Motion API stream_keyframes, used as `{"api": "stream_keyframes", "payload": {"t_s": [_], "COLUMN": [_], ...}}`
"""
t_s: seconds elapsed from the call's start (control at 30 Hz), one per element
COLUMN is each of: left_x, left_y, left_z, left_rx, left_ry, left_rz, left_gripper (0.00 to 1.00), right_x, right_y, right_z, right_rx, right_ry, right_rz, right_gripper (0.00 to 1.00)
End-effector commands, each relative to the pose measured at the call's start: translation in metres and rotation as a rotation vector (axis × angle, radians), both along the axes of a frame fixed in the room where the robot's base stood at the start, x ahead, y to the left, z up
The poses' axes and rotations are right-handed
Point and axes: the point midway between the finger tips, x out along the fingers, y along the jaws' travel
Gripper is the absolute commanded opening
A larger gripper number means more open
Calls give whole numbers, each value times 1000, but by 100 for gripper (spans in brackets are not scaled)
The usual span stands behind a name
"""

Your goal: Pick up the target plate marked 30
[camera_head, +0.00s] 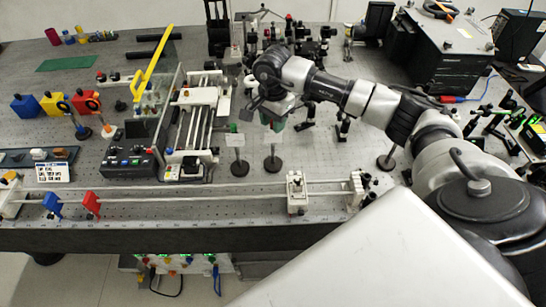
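My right gripper (270,112) hangs over the middle of the bench, pointing down, its arm reaching in from the right. Its fingers are small and partly hidden, so I cannot tell whether they are open or shut. A small green piece (279,126) shows right below it; I cannot tell if they touch. No number 30 can be read on any plate. My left gripper is out of view.
A long rail (190,197) with a white carriage (297,192) runs along the front, with blue (53,204) and red (91,204) plates at its left. Optics crowd the back. A black box (445,50) stands at right.

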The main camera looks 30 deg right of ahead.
Motion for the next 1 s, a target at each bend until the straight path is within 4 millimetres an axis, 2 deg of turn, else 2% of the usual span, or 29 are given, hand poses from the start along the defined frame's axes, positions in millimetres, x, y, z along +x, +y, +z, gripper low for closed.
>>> {"api": "stream_keyframes", "payload": {"t_s": [0.03, 0.2, 0.77, 1.0], "left_x": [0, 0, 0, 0], "left_y": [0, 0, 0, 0], "left_z": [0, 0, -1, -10], "left_rx": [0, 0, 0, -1], "left_ry": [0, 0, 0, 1], "left_rz": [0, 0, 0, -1], "left_gripper": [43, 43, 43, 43], "right_x": [0, 0, 1, 1], "right_y": [0, 0, 0, -1], "right_z": [0, 1, 3, 16], "right_rx": [0, 0, 1, 0], "right_ry": [0, 0, -3, -5], "right_rz": [0, 0, -1, -1], "right_gripper": [25, 0, 0, 0]}}
